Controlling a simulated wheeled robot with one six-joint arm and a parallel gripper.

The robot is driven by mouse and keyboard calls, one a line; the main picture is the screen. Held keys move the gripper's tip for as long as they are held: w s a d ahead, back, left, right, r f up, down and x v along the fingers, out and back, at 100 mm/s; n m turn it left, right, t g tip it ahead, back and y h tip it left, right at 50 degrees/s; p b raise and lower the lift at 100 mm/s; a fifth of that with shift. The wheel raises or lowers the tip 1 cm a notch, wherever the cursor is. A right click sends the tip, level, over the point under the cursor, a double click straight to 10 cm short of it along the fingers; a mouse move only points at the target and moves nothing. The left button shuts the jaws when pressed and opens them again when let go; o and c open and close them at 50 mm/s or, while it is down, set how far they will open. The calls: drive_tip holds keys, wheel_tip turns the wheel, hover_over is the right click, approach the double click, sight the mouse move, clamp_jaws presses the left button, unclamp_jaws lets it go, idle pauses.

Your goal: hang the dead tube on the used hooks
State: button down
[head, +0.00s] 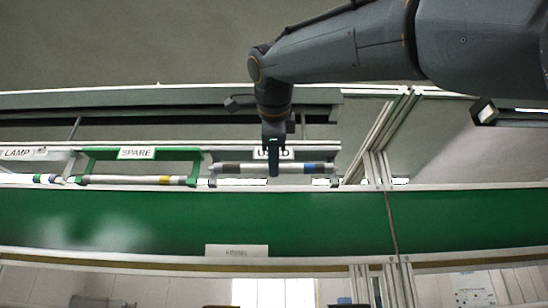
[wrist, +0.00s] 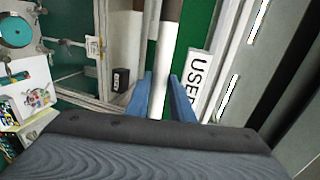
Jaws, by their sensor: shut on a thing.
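The held tube (head: 235,168), white with dark ends and a blue band, lies level across the used bay in the head view. My gripper (head: 273,170) is shut on it near its middle, from above. In the wrist view the white tube (wrist: 165,55) runs between the blue fingers of my gripper (wrist: 162,95). The USED sign (head: 285,154) is partly hidden behind my gripper; it also shows in the wrist view (wrist: 197,82). The used hooks (head: 322,182) show low near the tube's ends. I cannot tell whether the tube touches them.
Left of it, a spare tube (head: 125,179) with a yellow band lies in the green SPARE rack (head: 92,158). The LAMP sign (head: 18,153) is at far left. A green panel (head: 300,220) runs along the front. An upright frame post (head: 378,165) stands close to the right.

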drive_tip(key=shift+b+x, duration=0.35)
drive_tip(key=shift+x, duration=1.9)
drive_tip(key=shift+f+b, duration=0.15)
drive_tip(key=shift+b, duration=0.3)
drive_tip(key=c, duration=1.5)
unclamp_jaws()
drive_tip(key=shift+o, duration=0.2)
drive_tip(key=shift+s, duration=0.1)
drive_tip(key=b+v, duration=0.2)
drive_tip(key=v, duration=0.5)
drive_tip(key=shift+s, duration=0.4)
